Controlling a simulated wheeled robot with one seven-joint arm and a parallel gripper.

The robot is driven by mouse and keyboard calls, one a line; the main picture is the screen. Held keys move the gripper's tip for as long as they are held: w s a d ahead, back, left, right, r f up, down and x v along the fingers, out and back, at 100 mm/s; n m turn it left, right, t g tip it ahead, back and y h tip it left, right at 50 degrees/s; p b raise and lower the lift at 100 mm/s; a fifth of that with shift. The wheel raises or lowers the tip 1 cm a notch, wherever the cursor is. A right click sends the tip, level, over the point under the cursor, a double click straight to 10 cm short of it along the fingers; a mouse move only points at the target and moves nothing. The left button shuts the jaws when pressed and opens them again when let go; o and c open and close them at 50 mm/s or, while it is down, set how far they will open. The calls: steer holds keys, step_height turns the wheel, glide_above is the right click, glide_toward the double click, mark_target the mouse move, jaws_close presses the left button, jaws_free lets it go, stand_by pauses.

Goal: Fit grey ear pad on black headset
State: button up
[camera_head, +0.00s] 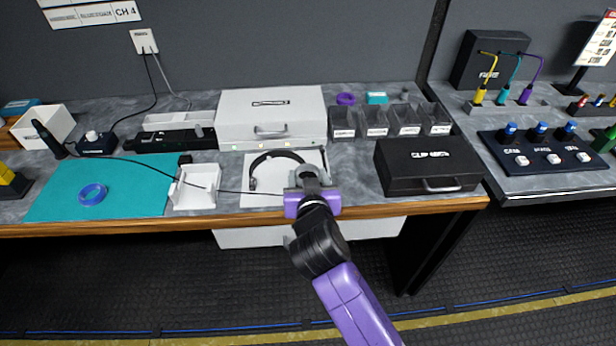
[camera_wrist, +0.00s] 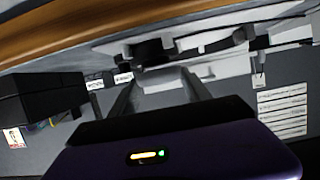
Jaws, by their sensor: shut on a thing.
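The black headset (camera_head: 275,158) lies on a white sheet near the front edge of the bench. Its band arches toward the back, and its left cup shows. My gripper (camera_head: 308,182) is at the headset's right end and covers the cup there. In the wrist view, my gripper (camera_wrist: 160,82) has its fingers closing on a pale grey thing (camera_wrist: 165,74), which looks like the grey ear pad. A black part of the headset (camera_wrist: 150,50) appears just beyond the fingertips. Whether pad and cup touch is hidden.
A blue ring (camera_head: 92,194) lies on the teal mat (camera_head: 130,195). A white open tray (camera_head: 196,188) stands left of the headset. A white case (camera_head: 271,117) is behind it, and a black case (camera_head: 428,166) is at right. A thin cable runs across the bench toward the headset.

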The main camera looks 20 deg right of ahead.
steer(key=shift+f+b, duration=0.45)
steer(key=shift+f, duration=0.1)
steer(key=shift+r, duration=0.15)
steer(key=shift+r+p, duration=0.4)
steer(key=shift+s+d, duration=0.1)
stand_by(0.7)
steer(key=shift+f+b, duration=0.5)
stand_by(1.2)
steer(key=shift+r, duration=0.1)
steer(key=shift+r+p, duration=0.4)
